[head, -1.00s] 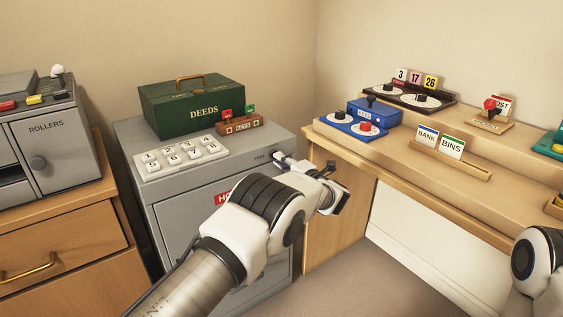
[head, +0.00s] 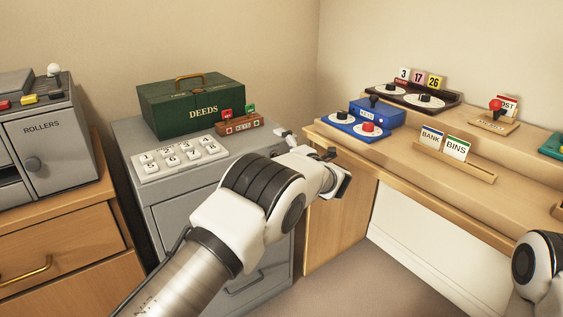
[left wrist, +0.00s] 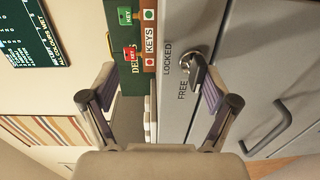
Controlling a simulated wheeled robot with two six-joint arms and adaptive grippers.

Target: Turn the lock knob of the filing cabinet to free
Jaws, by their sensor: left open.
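The grey filing cabinet (head: 172,208) stands left of the corner, and its front also shows in the left wrist view (left wrist: 240,75). Its lock knob (left wrist: 196,70) has a dark handle on a round metal base, beside the printed words LOCKED and FREE. I cannot tell for certain which word it points at. In the head view my arm hides the knob. My left gripper (head: 336,180) is open at the cabinet's upper right front. In the left wrist view the gripper (left wrist: 158,92) has its right finger close beside the knob; contact is unclear. My right gripper is out of view.
A green DEEDS box (head: 193,105), a keys holder (head: 238,124) and a numbered button panel (head: 180,158) sit on the cabinet. The wooden desk (head: 400,155) with blue dial box (head: 365,118) stands close right. A ROLLERS cabinet (head: 45,150) is left.

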